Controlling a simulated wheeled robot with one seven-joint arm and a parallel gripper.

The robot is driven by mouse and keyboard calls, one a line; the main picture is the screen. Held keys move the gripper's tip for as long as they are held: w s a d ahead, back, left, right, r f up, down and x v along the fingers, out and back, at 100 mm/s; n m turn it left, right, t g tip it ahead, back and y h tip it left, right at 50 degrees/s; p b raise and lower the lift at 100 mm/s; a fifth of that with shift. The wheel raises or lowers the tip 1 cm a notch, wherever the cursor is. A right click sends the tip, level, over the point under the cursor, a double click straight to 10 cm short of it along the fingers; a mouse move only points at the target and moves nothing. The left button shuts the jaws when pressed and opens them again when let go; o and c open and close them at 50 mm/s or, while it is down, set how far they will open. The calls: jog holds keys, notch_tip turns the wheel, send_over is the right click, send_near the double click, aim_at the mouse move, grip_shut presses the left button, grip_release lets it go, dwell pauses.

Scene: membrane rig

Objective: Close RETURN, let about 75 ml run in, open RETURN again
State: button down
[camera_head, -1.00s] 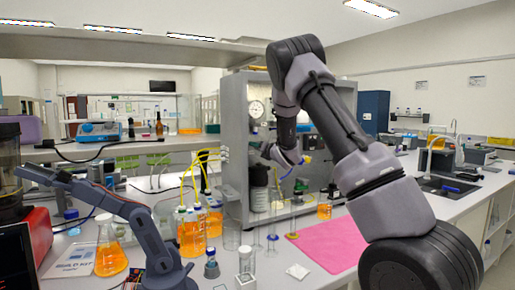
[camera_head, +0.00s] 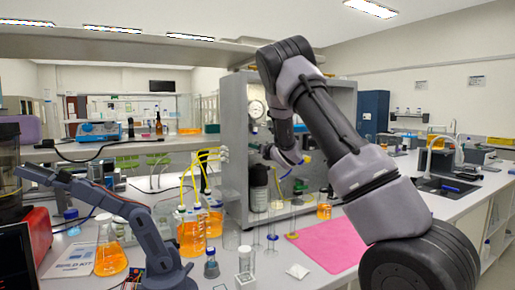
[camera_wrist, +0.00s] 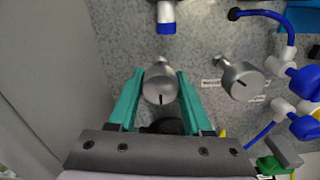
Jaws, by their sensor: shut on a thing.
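In the wrist view my gripper (camera_wrist: 160,75) has its teal fingers on both sides of a round silver knob (camera_wrist: 160,88), which has a dark mark at its lower edge. A second silver knob (camera_wrist: 240,80) on the speckled panel stands to the right, apart from the fingers, with small labels beside it that I cannot read. I cannot tell from lettering which knob is RETURN. In the head view my gripper (camera_head: 300,160) is at the grey rig (camera_head: 234,140), its fingers mostly hidden. Clear measuring cylinders (camera_head: 257,228) stand below; their liquid levels are too small to read.
Blue-handled fittings (camera_wrist: 303,80) and blue tubing lie right of the knobs. Orange bottles (camera_head: 191,236) with yellow tubes stand left of the rig. A pink mat (camera_head: 328,246) lies at front right. An orange flask (camera_head: 110,258) and a small grey arm (camera_head: 150,240) are at left.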

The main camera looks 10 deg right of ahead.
jog(key=shift+f, duration=0.1)
jog(key=shift+c, duration=1.7)
grip_release()
jog(key=v, duration=1)
jog(key=shift+s+d, duration=0.15)
jog(key=shift+s, duration=0.25)
